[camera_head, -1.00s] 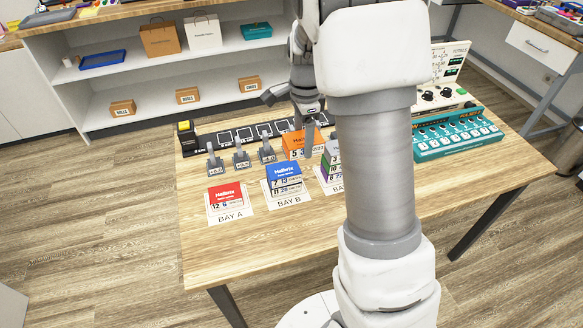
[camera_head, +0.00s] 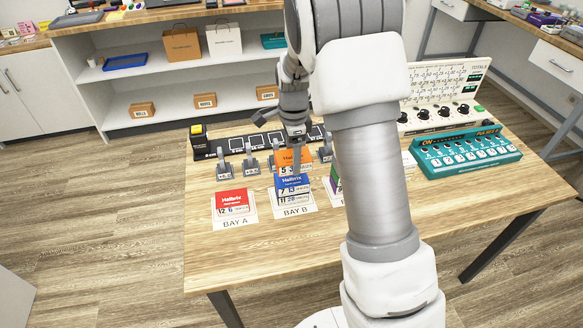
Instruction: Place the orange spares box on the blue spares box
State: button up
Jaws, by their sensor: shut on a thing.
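The orange spares box (camera_head: 287,158) is in my gripper (camera_head: 296,160), at the far upper edge of the blue spares box (camera_head: 293,183) in the picture. My gripper is shut on it from above, and a finger hides part of its front. The blue box stands on the BAY B card (camera_head: 295,212) and shows two rows of numbers on its front. The orange box overlaps the back of the blue box's top in this view. I cannot tell whether the two touch or a gap remains.
A red box (camera_head: 231,202) stands on the BAY A card to the left. A green and purple box (camera_head: 335,186) is right of the blue one, mostly hidden by my arm. Grey levers (camera_head: 251,164) stand behind. A teal console (camera_head: 468,152) is at right. The table front is clear.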

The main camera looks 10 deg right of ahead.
aim_at(291, 168)
jog(key=shift+w+a+f, duration=0.1)
jog(key=shift+a+f, duration=0.05)
jog(key=shift+a, duration=0.05)
jog(key=shift+f, duration=1.95)
jog(key=shift+f+b, duration=0.2)
jog(key=shift+b, duration=0.15)
jog(key=o, duration=1.4)
notch_tip(291, 168, up, 12)
jog(key=shift+r+p, duration=0.2)
jog(key=shift+p, duration=0.65)
jog(key=s+r+n+t, duration=0.4)
jog(key=s+r+n, duration=0.9)
jog(key=s, duration=0.6)
jog(key=s+n+t, duration=0.1)
jog(key=s+n, duration=0.4)
jog(key=s, duration=0.3)
jog(key=shift+r+t, duration=0.3)
